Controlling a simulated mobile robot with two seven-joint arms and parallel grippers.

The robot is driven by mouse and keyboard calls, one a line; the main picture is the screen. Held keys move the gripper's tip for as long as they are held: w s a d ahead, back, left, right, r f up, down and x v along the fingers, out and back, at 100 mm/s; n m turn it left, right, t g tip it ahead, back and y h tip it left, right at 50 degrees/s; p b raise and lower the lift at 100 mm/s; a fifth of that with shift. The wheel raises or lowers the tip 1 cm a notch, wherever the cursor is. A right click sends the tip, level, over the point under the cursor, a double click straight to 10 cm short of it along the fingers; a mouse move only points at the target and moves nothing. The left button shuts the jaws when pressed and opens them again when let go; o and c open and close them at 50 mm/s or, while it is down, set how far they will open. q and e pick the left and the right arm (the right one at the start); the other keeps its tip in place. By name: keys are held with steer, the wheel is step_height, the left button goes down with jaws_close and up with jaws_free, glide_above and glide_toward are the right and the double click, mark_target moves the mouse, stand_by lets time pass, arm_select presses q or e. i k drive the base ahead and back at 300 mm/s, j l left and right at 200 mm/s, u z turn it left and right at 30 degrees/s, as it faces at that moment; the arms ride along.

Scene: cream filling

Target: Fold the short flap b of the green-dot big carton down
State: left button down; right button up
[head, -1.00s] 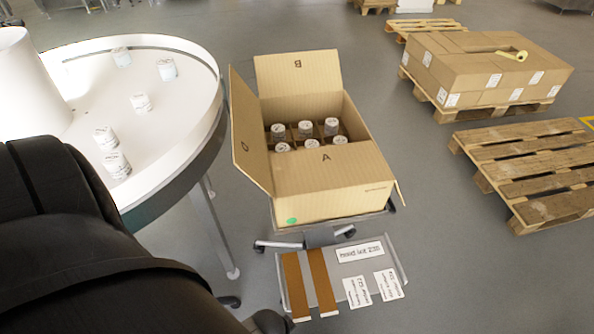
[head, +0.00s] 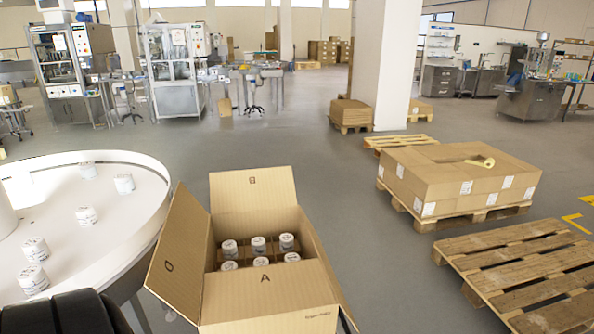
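The big carton (head: 310,255) stands open at the lower middle, with several white-lidded jars (head: 258,245) in its divided inside. Short flap B (head: 250,200) stands up at the far end, leaning outward. A long flap (head: 180,255), its letter hard to read, is spread out to the left. The panel marked A (head: 270,300) is at the near end; I cannot tell whether its flap is upright or hangs down. The right flap is barely visible at the lower edge. The green dot is outside the present view. Neither of my grippers is in view.
A round white table (head: 120,240) with several jars stands close on the left. On the right are an empty wooden pallet (head: 520,262) and a pallet loaded with cartons (head: 455,180). Grey floor (head: 320,180) is clear behind the carton. A white pillar (head: 380,70) and machines stand farther back.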

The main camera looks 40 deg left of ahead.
mark_target(250, 191)
steer(key=i+l, duration=0.3)
steer(key=i, duration=0.15)
steer(key=i+l, duration=0.25)
steer(key=i, duration=0.2)
steer(key=i+l, duration=0.3)
steer(key=i, duration=0.15)
steer(key=i+j+u, duration=0.15)
steer(key=i+u, duration=1.05)
steer(key=i+l+u, duration=0.2)
steer(key=u, duration=0.2)
steer(key=i, duration=0.1)
